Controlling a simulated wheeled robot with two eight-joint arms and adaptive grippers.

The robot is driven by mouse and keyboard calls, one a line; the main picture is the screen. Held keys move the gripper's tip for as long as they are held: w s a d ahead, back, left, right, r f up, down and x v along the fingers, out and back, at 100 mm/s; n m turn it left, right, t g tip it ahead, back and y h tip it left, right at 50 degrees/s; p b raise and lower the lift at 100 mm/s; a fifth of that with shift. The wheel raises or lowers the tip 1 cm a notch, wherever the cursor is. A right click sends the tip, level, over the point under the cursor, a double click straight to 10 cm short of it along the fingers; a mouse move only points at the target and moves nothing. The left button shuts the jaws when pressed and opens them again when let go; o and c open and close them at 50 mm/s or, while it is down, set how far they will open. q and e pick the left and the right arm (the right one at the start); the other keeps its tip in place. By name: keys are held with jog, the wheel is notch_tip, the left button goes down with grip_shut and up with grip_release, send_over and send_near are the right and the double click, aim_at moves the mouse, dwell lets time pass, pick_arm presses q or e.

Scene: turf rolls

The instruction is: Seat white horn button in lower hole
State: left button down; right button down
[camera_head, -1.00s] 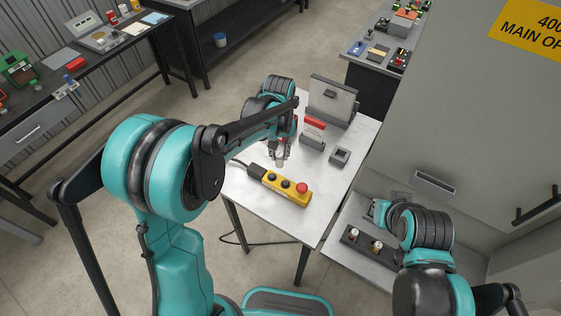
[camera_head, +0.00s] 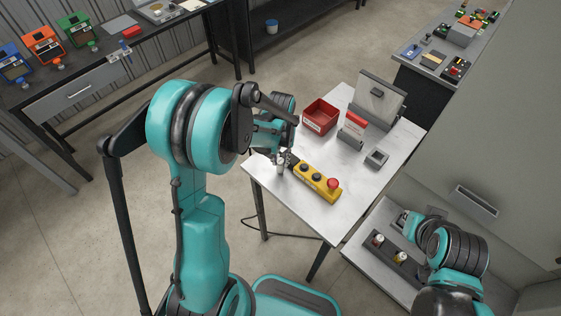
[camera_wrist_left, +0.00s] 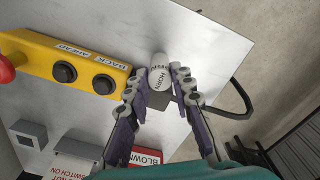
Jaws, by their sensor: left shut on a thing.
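The white horn button (camera_wrist_left: 158,78), a short cylinder lettered HORN, is held between the fingertips of my left gripper (camera_wrist_left: 156,92). In the head view the left gripper (camera_head: 281,158) holds the white button (camera_head: 280,169) beside the cable end of the yellow pendant box (camera_head: 311,178). The button looks apart from the box. The box lies on the white table and has a red mushroom button (camera_head: 333,184) and two dark round features in a row; I cannot tell which is a hole. My right gripper (camera_head: 405,219) is by a dark tray; its fingers are unclear.
The white table (camera_head: 340,205) also carries a red bin (camera_head: 320,115), a red-and-white sign holder (camera_head: 353,126), a small grey block (camera_head: 376,158) and a grey lidded box. The dark tray (camera_head: 388,247) holds small round parts. A grey cabinet stands at right.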

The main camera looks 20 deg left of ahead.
pick_arm(q)
jog(key=shift+f, duration=0.55)
jog(key=shift+f, duration=0.15)
jog(key=c, duration=1.3)
grip_release()
